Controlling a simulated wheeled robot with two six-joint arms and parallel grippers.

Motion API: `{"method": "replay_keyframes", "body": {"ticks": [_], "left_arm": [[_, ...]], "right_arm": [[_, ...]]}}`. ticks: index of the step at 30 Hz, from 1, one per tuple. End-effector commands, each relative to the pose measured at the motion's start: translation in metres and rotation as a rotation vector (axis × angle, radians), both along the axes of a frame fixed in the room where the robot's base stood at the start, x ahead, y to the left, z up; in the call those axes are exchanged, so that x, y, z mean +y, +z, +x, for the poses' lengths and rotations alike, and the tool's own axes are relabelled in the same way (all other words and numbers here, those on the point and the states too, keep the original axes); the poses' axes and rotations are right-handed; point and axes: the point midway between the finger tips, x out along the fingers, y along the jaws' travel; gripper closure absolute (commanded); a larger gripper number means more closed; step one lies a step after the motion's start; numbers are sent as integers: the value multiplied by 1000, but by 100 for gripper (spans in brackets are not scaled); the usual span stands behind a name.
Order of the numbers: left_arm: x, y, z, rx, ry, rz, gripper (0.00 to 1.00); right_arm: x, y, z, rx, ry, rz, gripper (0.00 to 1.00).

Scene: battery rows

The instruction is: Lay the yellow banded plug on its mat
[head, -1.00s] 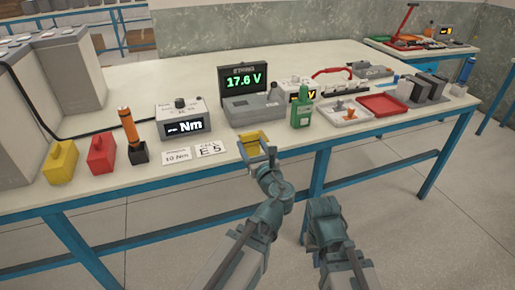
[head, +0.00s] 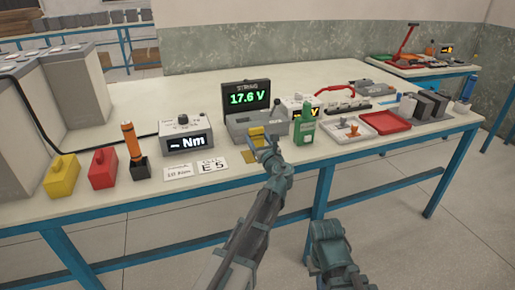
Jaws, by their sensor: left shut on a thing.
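My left gripper (head: 263,145) is shut on a small yellow plug (head: 257,132), just in front of the grey tester with the 17.6 V screen. The fingers and wrist hide part of the plug, and any bands on it are too small to make out. A small yellowish mat (head: 248,157) lies on the table just left of and below the gripper. The plug appears beyond the mat, not over it; its height above the table is hard to tell. My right gripper (head: 327,230) is low in front of the table, away from the objects; its fingers are not clear.
The grey tester (head: 258,124) and Nm meter (head: 186,136) stand behind. White cards (head: 212,166) lie left of the mat.

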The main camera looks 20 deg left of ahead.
Motion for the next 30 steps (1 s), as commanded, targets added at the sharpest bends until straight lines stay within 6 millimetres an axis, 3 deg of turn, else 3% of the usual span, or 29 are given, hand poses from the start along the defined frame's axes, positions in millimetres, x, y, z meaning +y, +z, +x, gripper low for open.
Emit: {"method": "replay_keyframes", "body": {"ticks": [7,15,29,30], "left_arm": [[0,-6,0,0,0,0,92],[0,-36,0,0,0,0,92],[0,-40,0,0,0,0,92],[0,-38,0,0,0,0,24]], "right_arm": [[0,-6,0,0,0,0,100],[0,-36,0,0,0,0,100],[0,-40,0,0,0,0,100],[0,-38,0,0,0,0,100]]}}
